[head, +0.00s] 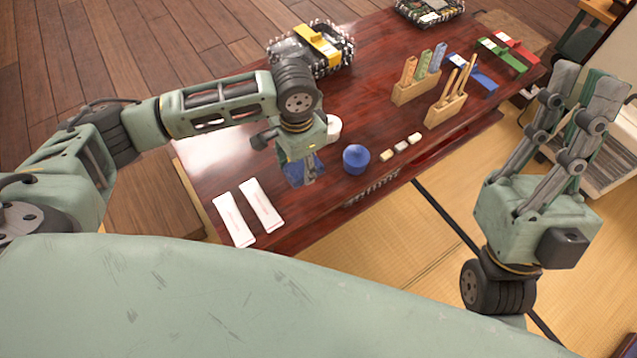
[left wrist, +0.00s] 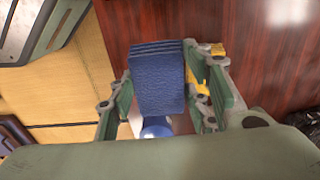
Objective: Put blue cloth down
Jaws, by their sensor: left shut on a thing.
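The folded blue cloth (left wrist: 160,75) lies between the two fingers of my left gripper (left wrist: 163,98) in the left wrist view. The gripper is shut on it. In the head view, my left gripper (head: 304,172) is over the front part of the dark red table (head: 215,155), and part of the blue cloth (head: 318,165) shows beside its fingers. I cannot tell whether the cloth touches the table. My right gripper (head: 588,88) is raised at the right, away from the table, fingers pointing up. I cannot tell whether it is open.
A round blue object (head: 355,158) stands just right of my left gripper. Two white packets (head: 233,220) lie at the front left. Three small blocks (head: 401,147) and wooden holders (head: 445,110) are farther right.

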